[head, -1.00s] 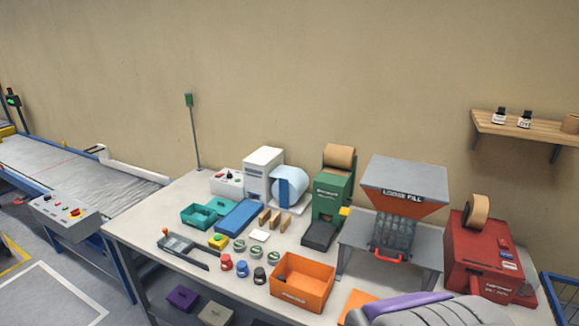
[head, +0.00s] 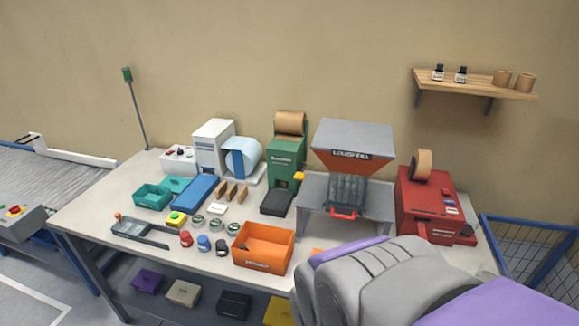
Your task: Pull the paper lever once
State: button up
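The green paper dispenser (head: 286,158) stands on the back middle of the table, with a brown paper roll (head: 289,123) on top. A small yellow part (head: 299,177) sticks out at its right side; it looks like the lever, but it is too small to tell its exact position. A dark tray (head: 276,203) lies in front of the dispenser. My grey and purple body or arm part fills the lower right, well apart from the dispenser. My gripper's fingers are not in view.
The loose fill hopper (head: 352,135) stands right of the dispenser. A red tape machine (head: 432,205) is farther right. An orange bin (head: 263,247) sits at the table's front. Small jars, blocks and teal trays (head: 152,196) crowd the left. A wall shelf (head: 475,84) hangs upper right.

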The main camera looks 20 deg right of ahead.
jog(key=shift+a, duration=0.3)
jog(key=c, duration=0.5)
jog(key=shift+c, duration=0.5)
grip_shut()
